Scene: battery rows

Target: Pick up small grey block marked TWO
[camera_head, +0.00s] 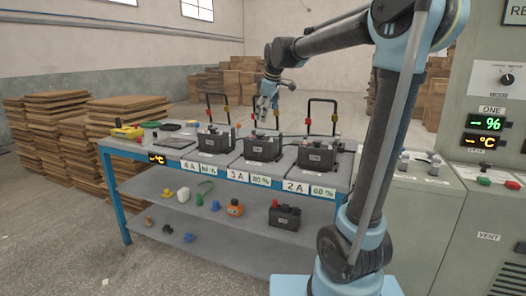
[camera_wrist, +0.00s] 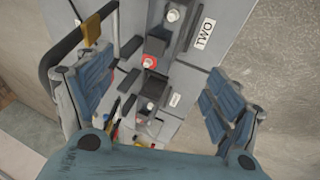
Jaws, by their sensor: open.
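A white tag reading TWO (camera_wrist: 204,33) shows upper right of centre in the wrist view, beside a grey surface with dark blocks and pale bolts. I cannot tell for sure which grey block it belongs to. In the head view the tag is too small to read. My gripper (camera_wrist: 160,98) is open, its ribbed fingers wide apart at left and right, with nothing held between them. The tag lies beyond the fingertips, nearer the right finger. In the head view my gripper (camera_head: 265,103) hangs above the middle black battery (camera_head: 262,147).
Black batteries stand left (camera_head: 213,140) and right (camera_head: 316,155) on the blue-legged bench (camera_head: 128,152), with upright black hoops behind. A yellow tool (camera_head: 127,131) lies at the left end. The lower shelf (camera_head: 160,205) holds several small items. Control cabinets stand at right.

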